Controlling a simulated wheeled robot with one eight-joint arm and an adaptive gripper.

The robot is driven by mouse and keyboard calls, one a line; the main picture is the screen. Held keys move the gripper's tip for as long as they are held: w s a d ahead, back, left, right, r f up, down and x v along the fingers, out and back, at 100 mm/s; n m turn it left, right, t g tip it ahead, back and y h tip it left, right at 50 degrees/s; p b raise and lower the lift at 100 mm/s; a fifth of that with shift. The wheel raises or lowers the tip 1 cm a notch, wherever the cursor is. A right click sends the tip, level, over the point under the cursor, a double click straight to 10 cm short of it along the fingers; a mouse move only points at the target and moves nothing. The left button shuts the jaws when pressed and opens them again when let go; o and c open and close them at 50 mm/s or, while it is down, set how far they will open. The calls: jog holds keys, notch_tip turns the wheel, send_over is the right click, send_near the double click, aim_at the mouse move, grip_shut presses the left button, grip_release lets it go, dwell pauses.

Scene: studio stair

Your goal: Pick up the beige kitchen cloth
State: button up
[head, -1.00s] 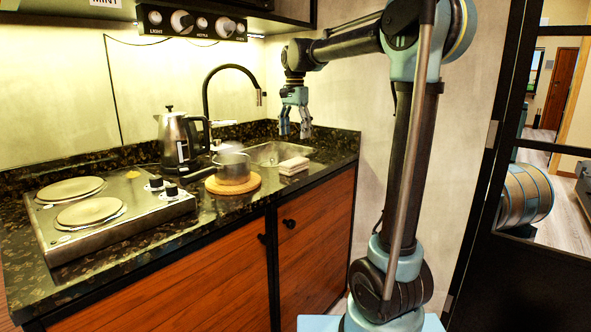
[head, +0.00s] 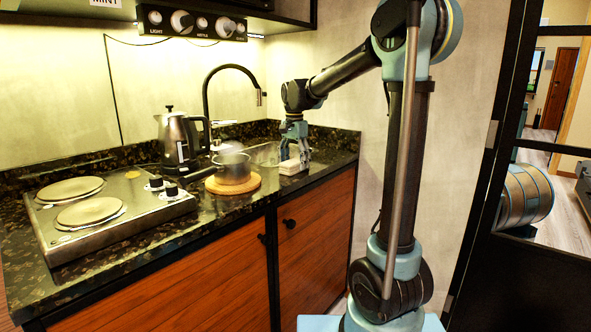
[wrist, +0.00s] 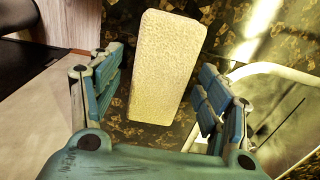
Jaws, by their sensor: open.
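The beige kitchen cloth (head: 289,168) is a small folded block on the dark speckled counter, beside the sink near the counter's right front. In the wrist view the cloth (wrist: 165,65) lies between the two blue-green fingers, with a gap on each side. My gripper (head: 294,158) points down over the cloth in the head view, and its fingers hide part of it. My gripper (wrist: 158,105) is open and holds nothing. I cannot tell exactly how far the fingertips are above the counter.
The sink (head: 265,153) is close behind the cloth. A pot (head: 232,168) stands on a round wooden board (head: 248,187) to the left. A kettle (head: 175,140), a tall black faucet (head: 206,95) and a two-plate hob (head: 110,225) are further left.

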aim_at(295, 161)
jog(key=shift+f, duration=0.2)
jog(key=c, duration=1.3)
jog(key=shift+r, duration=0.1)
notch_tip(295, 161, up, 10)
jog(key=shift+f, duration=0.1)
